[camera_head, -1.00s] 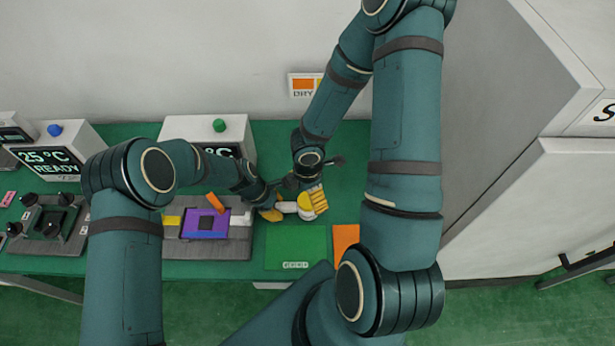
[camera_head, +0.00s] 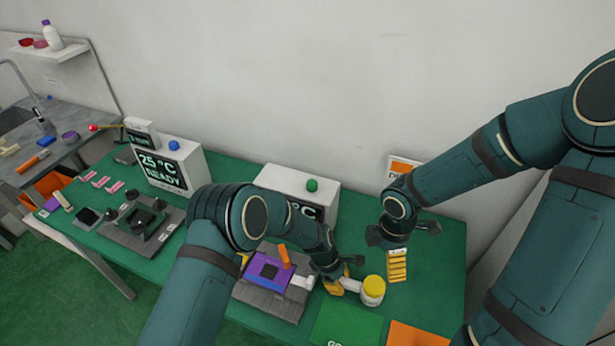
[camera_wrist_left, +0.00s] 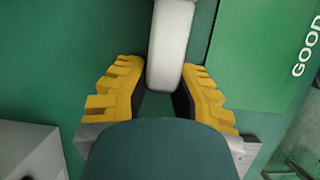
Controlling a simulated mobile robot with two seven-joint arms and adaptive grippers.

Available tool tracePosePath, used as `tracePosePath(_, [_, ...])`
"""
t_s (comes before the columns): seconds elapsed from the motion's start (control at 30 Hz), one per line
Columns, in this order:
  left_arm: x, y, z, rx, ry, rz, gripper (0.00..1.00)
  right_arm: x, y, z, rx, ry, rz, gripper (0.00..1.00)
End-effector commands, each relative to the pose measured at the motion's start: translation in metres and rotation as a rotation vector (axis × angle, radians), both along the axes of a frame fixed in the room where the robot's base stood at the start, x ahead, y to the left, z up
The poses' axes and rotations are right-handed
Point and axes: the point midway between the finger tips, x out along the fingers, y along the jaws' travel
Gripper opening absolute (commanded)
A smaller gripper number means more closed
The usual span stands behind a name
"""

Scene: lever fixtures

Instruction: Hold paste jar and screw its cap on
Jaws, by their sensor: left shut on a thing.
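The paste jar (camera_head: 371,299) is white, stands upright, and has a yellow cap (camera_head: 374,284) on its top. Whether the cap is fully tightened cannot be seen. My left gripper (camera_head: 340,286) is left of the jar, its yellow fingers shut on a white rounded piece (camera_head: 351,284) that reaches to the jar. In the left wrist view this white piece (camera_wrist_left: 166,75) lies between the two yellow fingers (camera_wrist_left: 160,98). My right gripper (camera_head: 397,268) is just right of and behind the jar, apart from it. Its yellow finger pads show, but the gap between them does not.
A purple fixture (camera_head: 262,272) with an orange lever (camera_head: 285,256) stands left of my left gripper. A box with a green button (camera_head: 312,185) is behind. A green mat (camera_head: 345,327) and an orange mat (camera_head: 415,335) lie in front. The green table is clear at the right (camera_head: 445,270).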

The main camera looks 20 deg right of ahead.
Motion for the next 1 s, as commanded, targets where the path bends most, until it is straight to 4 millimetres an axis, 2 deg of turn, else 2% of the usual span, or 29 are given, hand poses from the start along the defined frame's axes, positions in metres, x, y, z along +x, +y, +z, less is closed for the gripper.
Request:
tracePosePath(0.1, [0.0, 0.0, 0.0, 0.0, 0.0, 0.0, 0.0, 0.0, 0.0, 0.0, 0.0, 0.0, 0.0, 1.0])
tracePosePath(0.13, [0.0, 0.0, 0.0, 0.0, 0.0, 0.0, 0.36, 0.0, 0.0, 0.0, 0.0, 0.0, 0.0, 1.0])
tracePosePath(0.17, [0.0, 0.0, 0.0, 0.0, 0.0, 0.0, 0.46, 0.0, 0.0, 0.0, 0.0, 0.0, -0.001, 1.0])
tracePosePath(0.2, [0.0, 0.0, 0.0, 0.0, 0.0, 0.0, 0.5, 0.0, 0.0, 0.0, 0.0, 0.0, -0.001, 1.0])
tracePosePath(0.57, [0.001, 0.001, 0.004, -0.001, -0.001, 0.0, 0.5, 0.0, 0.0, 0.0, 0.0, 0.0, -0.001, 1.0])
tracePosePath(0.77, [0.009, 0.009, 0.03, -0.002, -0.003, 0.002, 0.5, 0.0, 0.0, 0.0, 0.0, 0.0, -0.001, 1.0])
tracePosePath(1.0, [0.021, 0.023, 0.076, -0.002, -0.003, 0.002, 0.5, 0.0, 0.0, 0.0, 0.0, 0.0, -0.001, 1.0])
